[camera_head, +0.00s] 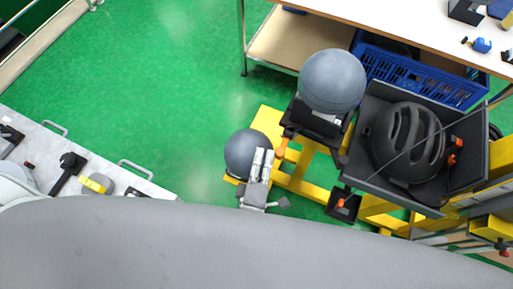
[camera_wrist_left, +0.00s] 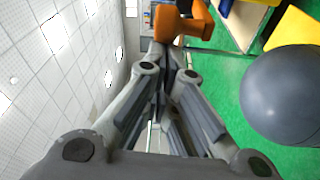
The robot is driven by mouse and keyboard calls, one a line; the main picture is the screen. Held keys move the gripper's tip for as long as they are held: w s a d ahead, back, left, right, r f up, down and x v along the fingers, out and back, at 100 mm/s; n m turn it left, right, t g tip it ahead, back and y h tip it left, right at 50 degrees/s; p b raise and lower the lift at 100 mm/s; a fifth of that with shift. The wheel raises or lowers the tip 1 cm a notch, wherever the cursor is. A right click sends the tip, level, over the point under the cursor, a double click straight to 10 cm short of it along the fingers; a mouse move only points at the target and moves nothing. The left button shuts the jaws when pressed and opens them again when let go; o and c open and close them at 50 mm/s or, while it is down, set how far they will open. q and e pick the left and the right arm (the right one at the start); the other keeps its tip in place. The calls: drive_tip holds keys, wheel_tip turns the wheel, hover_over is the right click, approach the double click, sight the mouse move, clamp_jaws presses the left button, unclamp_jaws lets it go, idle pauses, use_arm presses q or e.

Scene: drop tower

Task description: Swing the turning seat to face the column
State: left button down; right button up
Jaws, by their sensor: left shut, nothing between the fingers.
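A dark grey ball (camera_head: 332,80) sits on a black holder (camera_head: 314,122), which looks like the turning seat, on the yellow frame (camera_head: 312,188). An orange lever (camera_head: 282,147) sticks out from the holder's lower left. My left gripper (camera_head: 262,162) is shut and empty, just left of and below that lever. In the left wrist view, the orange lever (camera_wrist_left: 184,20) is just beyond the fingertips (camera_wrist_left: 168,60); whether they touch I cannot tell. A second grey ball (camera_head: 246,152) lies beside the gripper and partly behind it; a ball (camera_wrist_left: 285,95) fills the wrist view's right. My right gripper is not in view.
A black tray (camera_head: 375,190) holding a black helmet (camera_head: 408,142) stands right of the holder. Behind are a blue crate (camera_head: 430,82) and a workbench (camera_head: 400,30). A grey bench (camera_head: 105,160) with tools stands at left. Green floor (camera_head: 170,80) between is clear.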

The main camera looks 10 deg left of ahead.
use_arm(q)
drive_tip(key=shift+s+d+f, duration=0.1)
drive_tip(key=shift+s+d, duration=0.55)
drive_tip(key=shift+d, duration=0.35)
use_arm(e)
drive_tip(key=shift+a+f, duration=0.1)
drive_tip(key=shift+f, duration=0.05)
use_arm(q)
drive_tip(key=shift+s+d, duration=0.15)
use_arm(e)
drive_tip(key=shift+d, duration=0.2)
